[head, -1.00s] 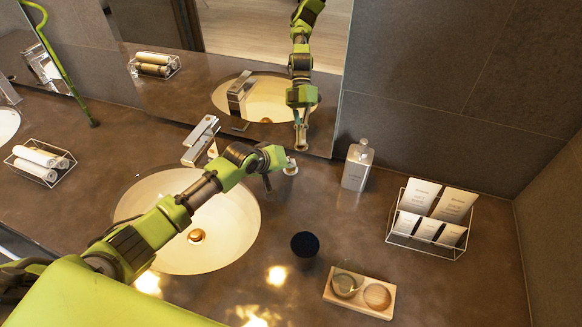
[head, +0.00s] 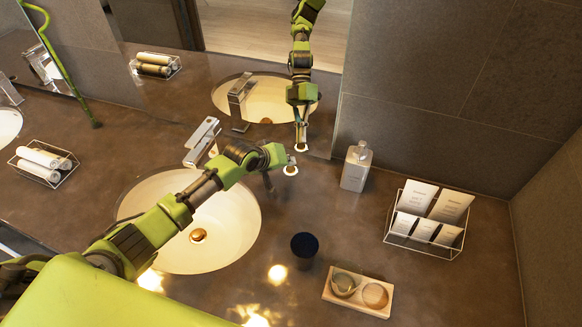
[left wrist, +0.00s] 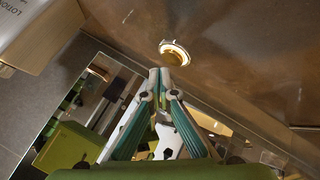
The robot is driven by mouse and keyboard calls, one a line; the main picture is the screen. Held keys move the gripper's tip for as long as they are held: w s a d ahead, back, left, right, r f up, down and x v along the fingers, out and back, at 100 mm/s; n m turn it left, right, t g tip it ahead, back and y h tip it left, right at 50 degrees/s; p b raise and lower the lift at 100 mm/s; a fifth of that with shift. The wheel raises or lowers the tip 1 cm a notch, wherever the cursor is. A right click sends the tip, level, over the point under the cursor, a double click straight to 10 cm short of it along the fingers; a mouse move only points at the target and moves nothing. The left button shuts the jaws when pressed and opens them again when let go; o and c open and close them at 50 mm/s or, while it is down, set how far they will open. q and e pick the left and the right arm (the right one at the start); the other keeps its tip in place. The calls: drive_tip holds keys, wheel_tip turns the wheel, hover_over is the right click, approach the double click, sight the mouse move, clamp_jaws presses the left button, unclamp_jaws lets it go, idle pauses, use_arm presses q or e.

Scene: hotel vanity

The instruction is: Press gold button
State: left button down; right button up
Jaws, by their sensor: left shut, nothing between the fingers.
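The gold button (head: 290,170) is a small round button with a white ring, set in the dark counter right of the sink. It also shows in the left wrist view (left wrist: 175,54), just beyond my fingertips. My left gripper (head: 289,160) is shut and empty, with its tips right by the button. The tips show together in the left wrist view (left wrist: 160,74). They look apart from the button there, but I cannot tell the exact gap. My right gripper is not in view.
A faucet (head: 202,143) and basin (head: 235,240) lie left of the button. A lotion bottle (head: 356,168) stands close on its right. A dark cup (head: 304,246), a wooden tray (head: 338,302) and a wire rack (head: 425,250) are farther right. The mirror (head: 190,95) stands behind.

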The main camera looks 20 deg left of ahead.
sight(289, 170)
use_arm(q)
wheel_tip(289, 170, up, 4)
drive_tip(key=p, duration=0.3)
drive_tip(key=shift+f, duration=0.25)
wheel_tip(289, 170, up, 2)
drive_tip(key=shift+r+p, duration=0.25)
drive_tip(key=shift+p, duration=0.7)
drive_tip(key=shift+f, duration=0.1)
